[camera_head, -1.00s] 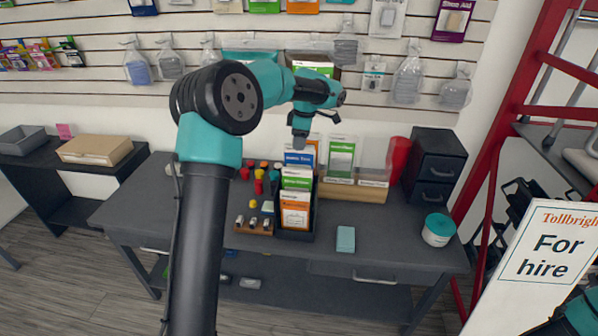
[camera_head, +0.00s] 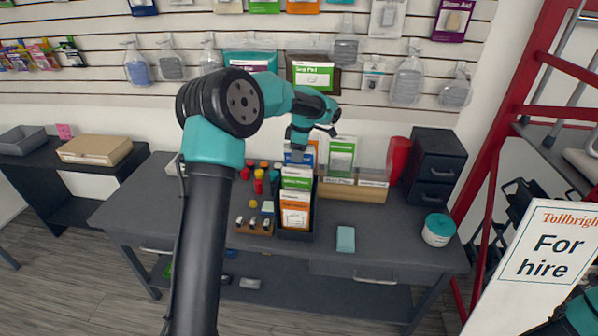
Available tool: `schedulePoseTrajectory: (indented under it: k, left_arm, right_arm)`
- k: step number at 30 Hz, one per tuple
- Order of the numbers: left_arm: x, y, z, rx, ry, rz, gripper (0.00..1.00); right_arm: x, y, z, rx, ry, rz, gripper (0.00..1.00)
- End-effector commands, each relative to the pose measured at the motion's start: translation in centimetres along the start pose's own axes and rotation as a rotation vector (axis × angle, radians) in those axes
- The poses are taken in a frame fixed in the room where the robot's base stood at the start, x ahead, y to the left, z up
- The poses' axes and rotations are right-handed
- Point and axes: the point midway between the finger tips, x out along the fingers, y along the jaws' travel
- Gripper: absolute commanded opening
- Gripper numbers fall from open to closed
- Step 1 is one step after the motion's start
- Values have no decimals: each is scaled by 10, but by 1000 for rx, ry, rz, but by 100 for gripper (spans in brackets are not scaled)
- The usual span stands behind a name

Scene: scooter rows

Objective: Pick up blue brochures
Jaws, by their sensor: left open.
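The blue brochures (camera_head: 308,159) stand in the back slot of a black tiered holder (camera_head: 296,236) on the dark grey desk. Only a narrow part of them shows, behind the green brochures (camera_head: 297,178) and the orange brochures (camera_head: 295,210). My left gripper (camera_head: 298,152) is open, pointing down right at the top of the blue brochures and hiding part of them. I cannot tell whether it touches them. My right gripper is out of view; only a piece of that arm shows at the lower right corner.
A wooden holder with leaflets (camera_head: 345,188), a red cup (camera_head: 398,158) and a black drawer unit (camera_head: 435,168) stand to the right. Small coloured items and a wooden block (camera_head: 254,227) are left of the holder. A teal box (camera_head: 345,239) and a teal-lidded tub (camera_head: 438,230) sit in front.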

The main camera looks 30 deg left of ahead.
Motion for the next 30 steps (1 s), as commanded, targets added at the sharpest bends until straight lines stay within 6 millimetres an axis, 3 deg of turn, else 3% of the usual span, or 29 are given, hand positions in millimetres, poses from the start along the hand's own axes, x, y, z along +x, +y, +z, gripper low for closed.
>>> schedulePoseTrajectory:
  k: [30]
  left_arm:
    - [5,0,1,0,0,0,44]
  right_arm:
    - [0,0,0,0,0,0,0]
